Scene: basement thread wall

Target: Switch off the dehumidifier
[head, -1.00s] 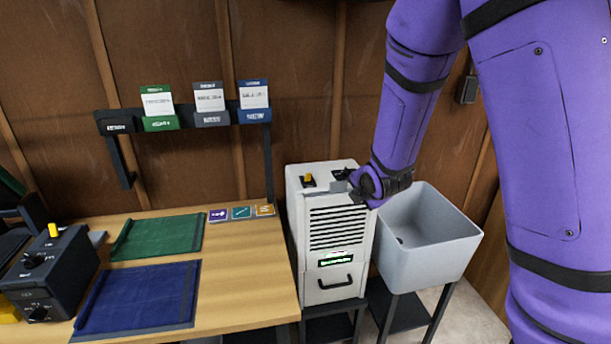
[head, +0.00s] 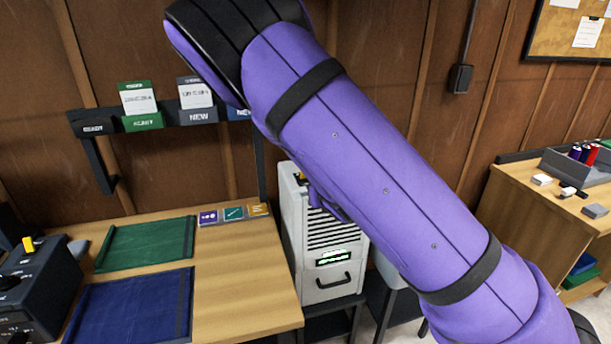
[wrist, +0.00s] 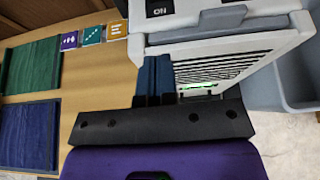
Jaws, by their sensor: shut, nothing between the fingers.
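The dehumidifier (head: 325,278) is a white box with a dark slatted grille, a lit green display (head: 331,257) and a front handle. A yellow switch (head: 300,177) shows on its top, partly behind my purple arm. In the wrist view the dehumidifier (wrist: 225,45) fills the upper right, with a black "ON" label (wrist: 160,11) on its top; the switch itself is not seen there. My gripper (wrist: 155,62) is shut and empty, its dark blue fingers in front of the dehumidifier's left front part. I cannot tell whether they touch it. In the head view my arm mostly hides the gripper.
A wooden table (head: 245,290) with green (head: 150,243) and blue (head: 135,305) cloths stands left of the dehumidifier. A grey basin (wrist: 300,75) stands right. A wooden bench (head: 540,215) is farther right.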

